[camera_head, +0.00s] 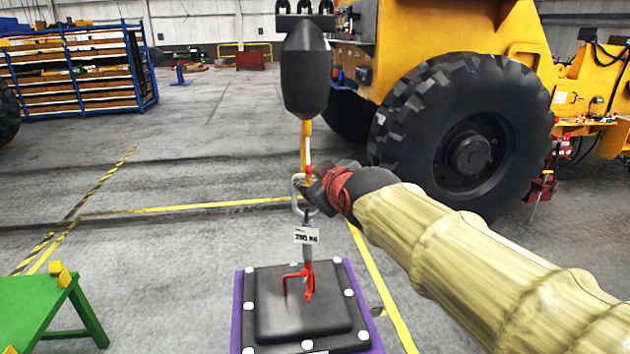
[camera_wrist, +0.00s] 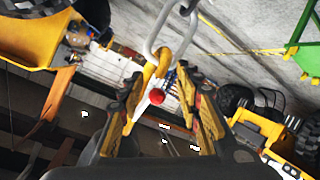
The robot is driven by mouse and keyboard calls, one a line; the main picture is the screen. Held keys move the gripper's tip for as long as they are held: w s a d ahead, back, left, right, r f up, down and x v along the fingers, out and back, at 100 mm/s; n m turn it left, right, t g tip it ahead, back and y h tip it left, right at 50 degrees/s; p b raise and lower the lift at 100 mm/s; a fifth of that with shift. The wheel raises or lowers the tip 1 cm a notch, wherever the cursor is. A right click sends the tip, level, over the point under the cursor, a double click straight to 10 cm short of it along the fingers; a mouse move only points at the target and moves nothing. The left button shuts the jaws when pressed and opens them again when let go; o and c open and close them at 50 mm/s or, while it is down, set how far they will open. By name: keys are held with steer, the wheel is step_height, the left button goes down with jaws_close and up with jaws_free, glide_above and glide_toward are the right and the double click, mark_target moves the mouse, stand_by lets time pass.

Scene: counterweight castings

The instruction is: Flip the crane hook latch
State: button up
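The crane hook (camera_head: 306,145) is yellow and hangs below a dark rounded hook block (camera_head: 305,70). In the wrist view the hook (camera_wrist: 150,85) passes through a grey metal link (camera_wrist: 160,30). A small red knob (camera_wrist: 157,97) shows beside the hook; I cannot tell whether it belongs to the latch, and no latch is clearly visible. My gripper (camera_wrist: 160,80) is open, its two fingers on either side of the hook and knob with gaps to both. In the head view my gripper (camera_head: 316,188) is at the hook's lower end, partly hiding it.
The link (camera_head: 298,193) carries a tagged sling down to a red fitting (camera_head: 308,282) on a black casting (camera_head: 270,318), which rests on a purple base (camera_head: 237,320). A green stand (camera_head: 35,305) is at left. A yellow vehicle with a large tyre (camera_head: 465,135) stands behind my arm.

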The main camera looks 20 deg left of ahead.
steer(key=v, duration=1.2)
